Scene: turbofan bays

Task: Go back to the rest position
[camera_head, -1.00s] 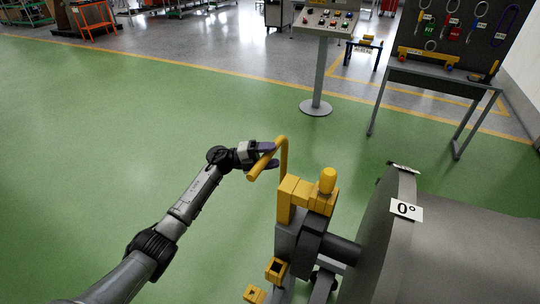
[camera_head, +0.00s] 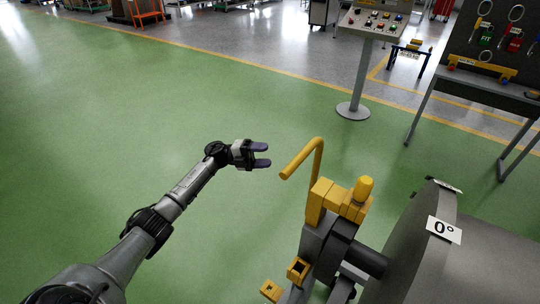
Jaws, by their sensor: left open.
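My left arm reaches in from the lower left. My left gripper (camera_head: 262,155) is open and empty, its two dark fingertips pointing right. It hangs over the green floor, to the left of a bent yellow crank handle (camera_head: 302,160) and apart from it. The handle rises from a yellow and dark grey mechanism (camera_head: 328,240) beside a large grey drum (camera_head: 412,260) with a white "0°" label (camera_head: 444,229). My right gripper is not in view.
A control console (camera_head: 374,25) on a post stands at the back right. A tool board (camera_head: 505,40) and grey bench (camera_head: 485,90) are at the far right. Green floor (camera_head: 120,130) is clear to the left.

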